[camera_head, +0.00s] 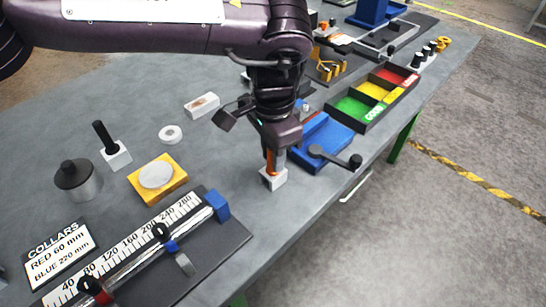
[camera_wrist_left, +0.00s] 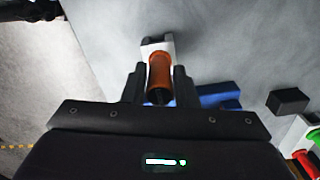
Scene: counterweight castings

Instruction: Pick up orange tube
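The orange tube (camera_wrist_left: 159,73) stands upright in a small white block (camera_head: 273,179) near the table's right edge. In the head view only a strip of the tube (camera_head: 269,161) shows beneath my wrist. My left gripper (camera_wrist_left: 160,82) points down over it, with one dark finger on each side of the tube. In the left wrist view the fingers lie flush against the tube, with no clear gap. The tube's lower end is at the white block, which also shows in the left wrist view (camera_wrist_left: 157,45). My right gripper is not in view.
A blue fixture (camera_head: 323,139) with a dark lever stands close by on the right. Beyond it is a black tray (camera_head: 363,127) with green, yellow and red compartments. A ruler fixture (camera_head: 218,247) lies at the front left. A yellow block (camera_head: 140,187) with a grey disc sits left.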

